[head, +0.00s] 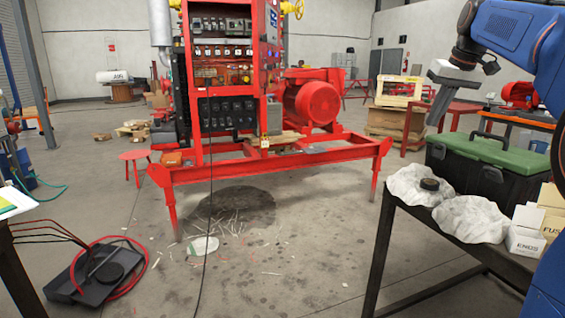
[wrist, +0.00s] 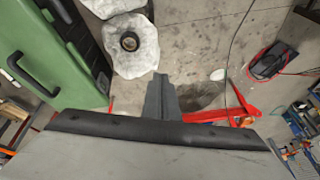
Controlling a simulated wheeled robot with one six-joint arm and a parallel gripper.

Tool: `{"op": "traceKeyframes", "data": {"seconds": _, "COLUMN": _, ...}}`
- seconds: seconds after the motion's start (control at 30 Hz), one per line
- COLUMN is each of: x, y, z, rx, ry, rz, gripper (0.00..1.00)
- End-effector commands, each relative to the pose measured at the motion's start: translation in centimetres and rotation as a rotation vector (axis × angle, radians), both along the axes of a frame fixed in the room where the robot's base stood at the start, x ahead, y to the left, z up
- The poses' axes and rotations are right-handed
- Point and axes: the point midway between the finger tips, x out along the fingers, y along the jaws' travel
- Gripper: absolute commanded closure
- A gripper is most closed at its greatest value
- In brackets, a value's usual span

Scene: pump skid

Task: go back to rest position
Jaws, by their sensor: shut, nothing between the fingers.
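My gripper (head: 434,118) hangs from my blue arm at the upper right of the head view, with its grey fingers pointing down. It is shut and empty, in the air above and left of the green-lidded toolbox. In the wrist view its fingers (wrist: 160,84) show together at the centre, with nothing between them. The red pump skid (head: 270,165) stands on the floor in the middle of the head view, left of my gripper.
A dark table (head: 384,240) at right holds the black toolbox with green lid (head: 480,150), crumpled white cloths (head: 470,218), a black ring (head: 429,184) and small boxes (head: 525,235). A dark device with red hose (head: 95,278) lies on the floor at left. The central floor is mostly clear.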

Motion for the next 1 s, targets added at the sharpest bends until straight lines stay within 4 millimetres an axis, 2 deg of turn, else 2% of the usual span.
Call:
{"op": "traceKeyframes", "data": {"seconds": 0.03, "x": -1.6, "y": 1.2, "z": -0.6, "rx": -0.004, "ry": 0.0, "rz": 0.0, "gripper": 1.0}}
{"op": "traceKeyframes", "data": {"seconds": 0.2, "x": -6.0, "y": 4.0, "z": -3.2, "rx": -0.015, "ry": -0.001, "rz": -0.016, "gripper": 1.0}}
{"op": "traceKeyframes", "data": {"seconds": 0.47, "x": -13.3, "y": 7.7, "z": -8.4, "rx": -0.036, "ry": -0.007, "rz": -0.031, "gripper": 1.0}}
{"op": "traceKeyframes", "data": {"seconds": 0.77, "x": -22.2, "y": 10.9, "z": -16.3, "rx": -0.059, "ry": -0.018, "rz": -0.039, "gripper": 1.0}}
{"op": "traceKeyframes", "data": {"seconds": 1.0, "x": -29.3, "y": 12.5, "z": -24.0, "rx": -0.077, "ry": -0.032, "rz": -0.038, "gripper": 1.0}}
